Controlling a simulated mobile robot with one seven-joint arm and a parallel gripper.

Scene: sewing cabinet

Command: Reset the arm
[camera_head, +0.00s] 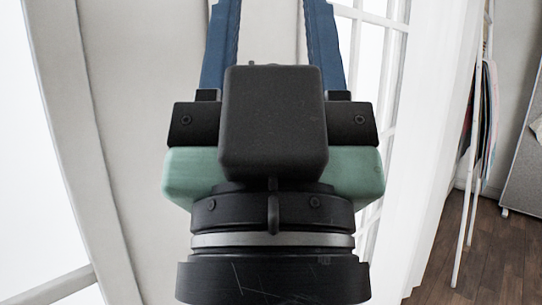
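My gripper (273,12) fills the middle of the view and points upward in the picture. Its two blue fingers stand wide apart, with nothing visible between them but a pale surface behind. The fingertips run past the top edge and are hidden. The black and green body of the gripper covers much of what lies behind it. No loose object shows at the gripper.
A white paned frame (398,75) stands behind the gripper on the right. A pale panel (110,120) is behind on the left. Coloured sheets or cloths (487,115) hang at the right, near a grey board (527,165). Dark wooden floor (480,265) shows clear at lower right.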

